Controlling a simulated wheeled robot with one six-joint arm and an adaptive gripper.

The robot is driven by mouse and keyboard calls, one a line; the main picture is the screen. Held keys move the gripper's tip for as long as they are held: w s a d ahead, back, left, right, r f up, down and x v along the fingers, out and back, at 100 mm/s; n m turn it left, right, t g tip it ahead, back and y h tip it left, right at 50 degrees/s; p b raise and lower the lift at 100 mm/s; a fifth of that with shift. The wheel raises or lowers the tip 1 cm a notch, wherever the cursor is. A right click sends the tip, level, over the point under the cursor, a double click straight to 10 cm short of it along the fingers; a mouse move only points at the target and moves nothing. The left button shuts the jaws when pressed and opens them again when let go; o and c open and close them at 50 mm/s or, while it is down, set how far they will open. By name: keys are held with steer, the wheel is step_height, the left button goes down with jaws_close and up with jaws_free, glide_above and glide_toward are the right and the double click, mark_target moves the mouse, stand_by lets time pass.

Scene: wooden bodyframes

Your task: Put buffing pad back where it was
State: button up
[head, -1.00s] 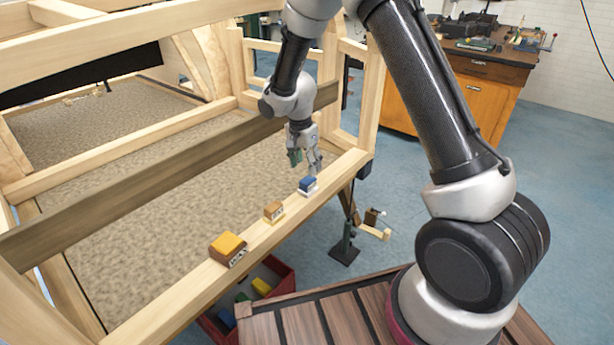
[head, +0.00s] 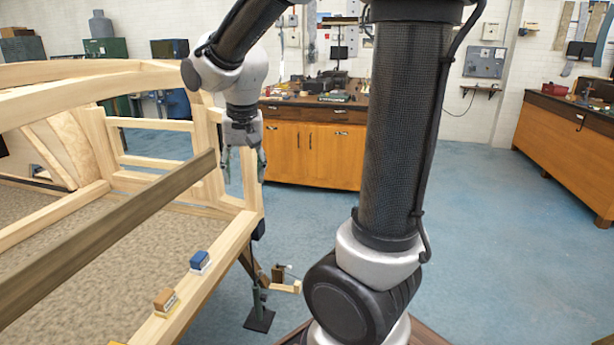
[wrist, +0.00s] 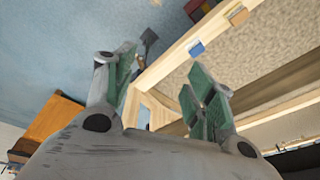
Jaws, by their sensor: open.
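Small pad-like blocks rest in a row on the wooden rail (head: 222,246). A blue-and-white block (head: 200,261) is nearest the rail's far end, and it also shows in the wrist view (wrist: 196,48). A tan-brown block (head: 166,300) sits nearer, also in the wrist view (wrist: 238,15). A yellow block (head: 118,343) is mostly cut off at the bottom edge. I cannot tell which block is the buffing pad. My gripper (head: 243,168) is open and empty, raised above the frame's far corner, apart from the blocks. Its green-padded fingers are spread in the wrist view (wrist: 165,85).
A dark wooden beam (head: 110,232) crosses the bodyframe close to my gripper. Frame posts (head: 248,180) stand beside it. An orange cabinet (head: 312,155) is at the back, and a workbench (head: 570,150) at the right.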

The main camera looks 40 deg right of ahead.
steer(key=s+d+r+n, duration=0.1)
steer(key=s+d+n, duration=0.1)
steer(key=s, duration=0.7)
steer(key=s+d+r+n+t, duration=0.1)
steer(key=s+d+r+n, duration=0.1)
steer(key=s, duration=0.7)
steer(key=shift+d+r+n+t, duration=0.25)
steer(key=shift+r+n+t, duration=0.05)
steer(key=shift+n, duration=0.4)
